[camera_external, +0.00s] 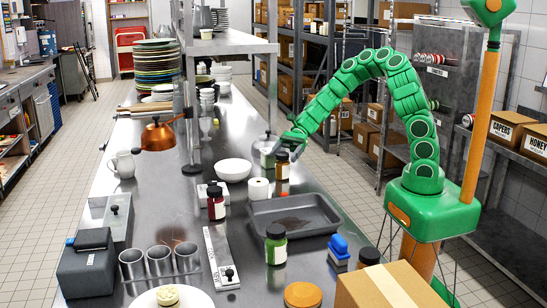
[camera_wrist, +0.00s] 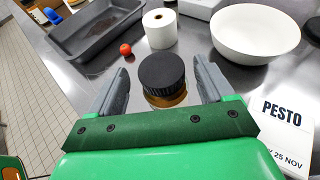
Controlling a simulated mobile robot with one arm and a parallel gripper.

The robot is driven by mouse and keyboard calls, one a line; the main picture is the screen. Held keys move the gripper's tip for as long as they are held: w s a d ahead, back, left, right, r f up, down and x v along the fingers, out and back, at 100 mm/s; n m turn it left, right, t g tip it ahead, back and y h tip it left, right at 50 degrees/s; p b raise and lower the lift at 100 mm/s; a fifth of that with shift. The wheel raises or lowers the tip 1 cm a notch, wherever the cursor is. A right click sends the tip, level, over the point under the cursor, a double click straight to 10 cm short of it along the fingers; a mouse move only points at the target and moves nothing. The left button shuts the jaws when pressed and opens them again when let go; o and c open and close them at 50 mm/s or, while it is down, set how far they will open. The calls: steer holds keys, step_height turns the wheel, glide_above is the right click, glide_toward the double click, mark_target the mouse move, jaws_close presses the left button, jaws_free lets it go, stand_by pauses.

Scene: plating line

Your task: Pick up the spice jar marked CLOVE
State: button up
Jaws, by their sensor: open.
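A jar (camera_external: 282,170) with a black lid and amber-brown contents stands upright on the steel counter. In the wrist view the jar (camera_wrist: 162,75) shows mostly its lid, with a little amber below it. My gripper (camera_external: 284,146) is open, and in the wrist view its two fingers (camera_wrist: 162,84) are on either side of the jar, with gaps showing. Whether it touches the jar I cannot tell. No CLOVE marking is readable on any jar.
A white roll (camera_external: 258,190), a white bowl (camera_external: 233,170) and a grey tray (camera_external: 322,226) are near the jar. A small red ball (camera_wrist: 126,49) lies beside the tray in the wrist view. A PESTO label (camera_wrist: 282,125) shows at right.

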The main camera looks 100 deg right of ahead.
mark_target(280, 159)
steer(key=shift+x, duration=1.8)
steer(key=shift+d, duration=0.1)
steer(key=c, duration=1.2)
